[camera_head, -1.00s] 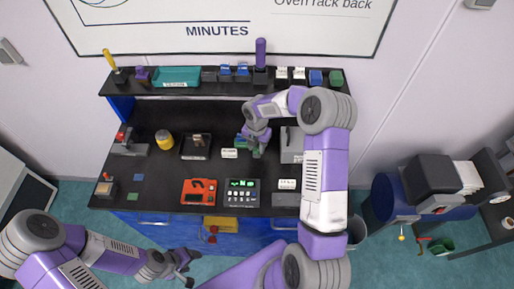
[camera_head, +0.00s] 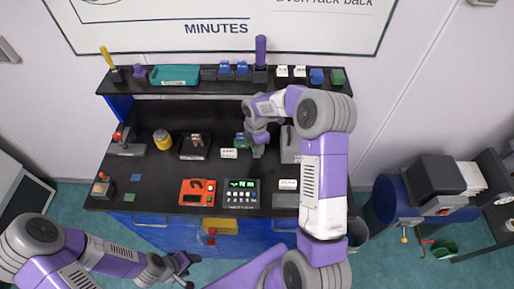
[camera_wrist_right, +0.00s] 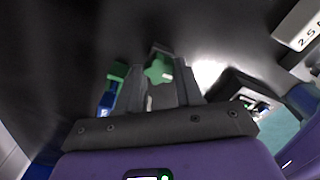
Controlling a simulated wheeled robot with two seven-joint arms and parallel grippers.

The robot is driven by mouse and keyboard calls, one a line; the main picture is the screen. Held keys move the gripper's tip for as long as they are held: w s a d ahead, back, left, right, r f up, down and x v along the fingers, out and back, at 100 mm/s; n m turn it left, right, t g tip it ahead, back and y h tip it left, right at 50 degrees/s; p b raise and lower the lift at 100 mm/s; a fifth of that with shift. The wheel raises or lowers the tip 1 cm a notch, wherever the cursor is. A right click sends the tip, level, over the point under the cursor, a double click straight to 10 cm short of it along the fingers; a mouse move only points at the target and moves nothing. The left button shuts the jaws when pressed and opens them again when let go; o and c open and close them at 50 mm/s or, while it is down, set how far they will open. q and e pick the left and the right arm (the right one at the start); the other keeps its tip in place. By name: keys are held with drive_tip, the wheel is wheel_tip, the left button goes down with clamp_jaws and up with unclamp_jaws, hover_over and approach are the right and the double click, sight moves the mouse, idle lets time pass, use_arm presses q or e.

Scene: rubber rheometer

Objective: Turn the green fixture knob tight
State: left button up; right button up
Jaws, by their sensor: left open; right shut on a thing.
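The green fixture knob (camera_wrist_right: 158,70) shows in the right wrist view between the two dark fingers of my right gripper (camera_wrist_right: 160,80), which is shut on it. In the head view my right gripper (camera_head: 257,150) reaches down onto the black bench, and the knob is mostly hidden beneath it. A bit of green and blue fixture (camera_head: 240,139) shows just left of it, and again in the right wrist view (camera_wrist_right: 108,95). My left gripper (camera_head: 182,266) is open and empty, low in front of the bench's blue drawers.
The black bench (camera_head: 165,180) carries an orange meter (camera_head: 197,192), a dark keypad device with green display (camera_head: 242,192), a yellow jar (camera_head: 163,139) and a grey block (camera_head: 290,145) close right of my right gripper. A shelf (camera_head: 220,84) with small items runs behind.

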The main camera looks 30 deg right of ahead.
drive_tip(key=shift+m, duration=1.2)
drive_tip(key=shift+w+m+b, duration=0.1)
drive_tip(key=shift+m+b, duration=0.55)
drive_tip(key=shift+m, duration=0.25)
drive_tip(key=m, duration=0.2)
drive_tip(key=shift+r+m, duration=0.1)
drive_tip(key=shift+m, duration=0.2)
drive_tip(key=o, duration=0.9)
